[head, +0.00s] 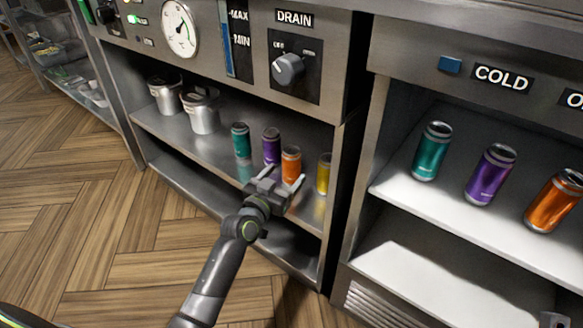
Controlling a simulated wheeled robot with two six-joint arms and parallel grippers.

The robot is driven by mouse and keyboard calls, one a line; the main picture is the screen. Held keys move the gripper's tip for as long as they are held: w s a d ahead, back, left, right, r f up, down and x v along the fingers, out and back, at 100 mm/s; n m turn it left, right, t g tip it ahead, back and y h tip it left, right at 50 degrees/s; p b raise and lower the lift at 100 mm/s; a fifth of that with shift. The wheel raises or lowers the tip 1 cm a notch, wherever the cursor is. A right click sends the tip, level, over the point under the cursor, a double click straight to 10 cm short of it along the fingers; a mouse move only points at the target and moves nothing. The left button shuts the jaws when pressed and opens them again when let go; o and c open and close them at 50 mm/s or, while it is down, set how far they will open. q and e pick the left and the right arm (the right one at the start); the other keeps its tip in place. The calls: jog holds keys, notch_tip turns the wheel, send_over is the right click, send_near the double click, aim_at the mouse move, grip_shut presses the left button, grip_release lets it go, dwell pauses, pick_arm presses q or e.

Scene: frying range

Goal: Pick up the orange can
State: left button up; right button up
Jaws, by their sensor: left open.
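An orange can (291,160) stands upright on the metal shelf under the drain panel, between a purple can (271,146) and a yellow can (323,174). My left gripper (284,176) is open in front of this orange can, its fingertips pointing at it. The gripper hides the can's lower part, and I cannot tell whether the fingers reach around it. A second orange can (554,201) stands on the white shelf under the cold label at the right.
A teal can (241,140) stands left of the purple one, with two metal pots (203,112) farther left. A divider post (337,190) stands right of the yellow can. The cold shelf also holds teal (432,151) and purple (490,174) cans. Wood floor at left is clear.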

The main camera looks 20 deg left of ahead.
aim_at(287, 169)
pick_arm(q)
jog(key=shift+w+d+r+b, duration=0.2)
jog(key=shift+w+b, duration=0.15)
jog(key=shift+w, duration=1)
jog(key=shift+w+d+r+b, duration=0.15)
jog(key=shift+w+b, duration=0.15)
jog(key=shift+w, duration=1)
jog(key=shift+f, duration=0.1)
jog(key=shift+c, duration=0.2)
jog(key=c, duration=1.2)
